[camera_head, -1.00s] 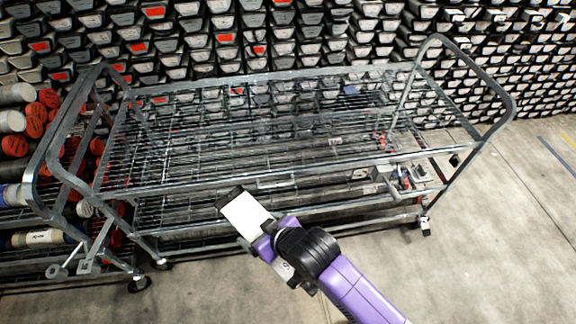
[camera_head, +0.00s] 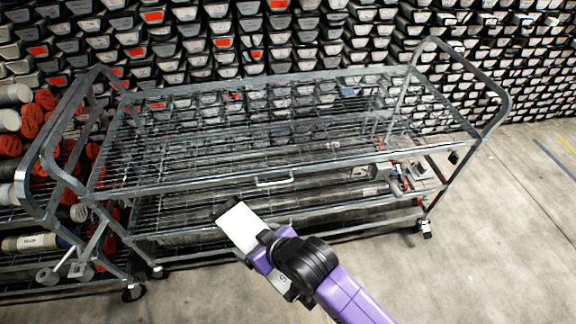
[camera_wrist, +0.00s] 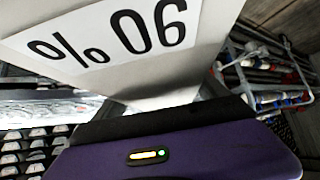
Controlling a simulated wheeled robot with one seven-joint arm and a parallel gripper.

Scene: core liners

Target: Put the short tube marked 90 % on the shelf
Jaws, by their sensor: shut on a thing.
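The short tube (camera_head: 240,226) is white with a dark end. In the wrist view its label reads 90 % upside down, and the tube (camera_wrist: 165,75) fills the upper middle. My gripper (camera_head: 258,246) is shut on the tube and holds it in front of the near side of a wire-shelf cart. The fingertips are mostly hidden by the tube and the wrist. The top wire shelf (camera_head: 215,180) of the cart is broad and looks mostly bare. In the head view the tube overlaps the cart's lower levels; its exact distance from them cannot be told.
Tall hooped end rails (camera_head: 497,85) stand at both ends of the cart. A second rack (camera_head: 20,205) with red-capped tubes adjoins on the left. Stacked core trays (camera_head: 200,45) line the back. The concrete floor (camera_head: 490,230) at right is clear.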

